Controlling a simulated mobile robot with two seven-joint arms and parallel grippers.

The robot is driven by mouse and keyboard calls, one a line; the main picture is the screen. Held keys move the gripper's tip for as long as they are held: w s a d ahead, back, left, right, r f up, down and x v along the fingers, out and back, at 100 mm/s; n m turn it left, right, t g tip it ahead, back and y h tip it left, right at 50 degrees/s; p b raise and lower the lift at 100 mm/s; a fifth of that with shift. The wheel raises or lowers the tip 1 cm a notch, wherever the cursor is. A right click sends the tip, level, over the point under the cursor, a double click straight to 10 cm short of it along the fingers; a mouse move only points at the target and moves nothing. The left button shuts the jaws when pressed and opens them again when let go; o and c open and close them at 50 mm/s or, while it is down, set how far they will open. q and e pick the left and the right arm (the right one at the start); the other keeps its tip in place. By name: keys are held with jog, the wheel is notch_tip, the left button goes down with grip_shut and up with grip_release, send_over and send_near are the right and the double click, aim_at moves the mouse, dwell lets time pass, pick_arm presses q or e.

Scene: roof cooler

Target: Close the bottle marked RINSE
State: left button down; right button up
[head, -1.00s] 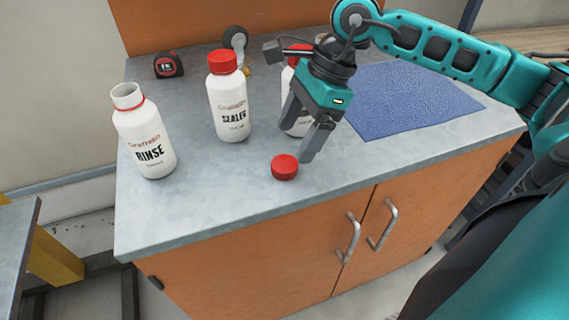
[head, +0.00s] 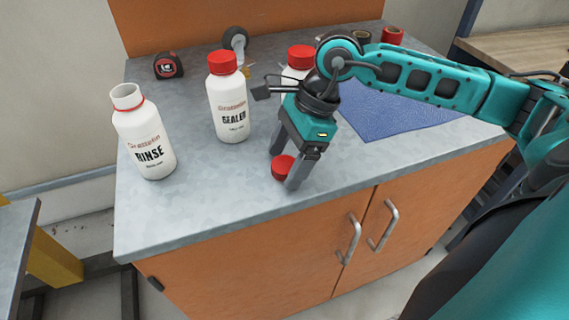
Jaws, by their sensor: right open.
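The white RINSE bottle (head: 146,138) stands upright and uncapped at the left of the grey worktop, with a red ring at its neck. A loose red cap (head: 281,168) lies on the worktop near its front edge. My right gripper (head: 283,170) points down with its fingers open, one on each side of the cap. The near finger hides part of the cap's right side. I cannot tell whether the fingers touch it. My left gripper is not in view.
The capped SEALER bottle (head: 229,102) stands between the RINSE bottle and my right gripper. Another red-capped bottle (head: 299,60) is partly hidden behind my gripper. A tape measure (head: 168,65), a caster wheel (head: 235,40) and a blue mat (head: 395,108) lie farther back. The front left worktop is clear.

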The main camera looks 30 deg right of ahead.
aim_at(288, 163)
jog(key=shift+c, duration=0.3)
jog(key=c, duration=1)
jog(key=shift+c, duration=0.2)
notch_tip(288, 163, up, 20)
jog(key=p, duration=0.3)
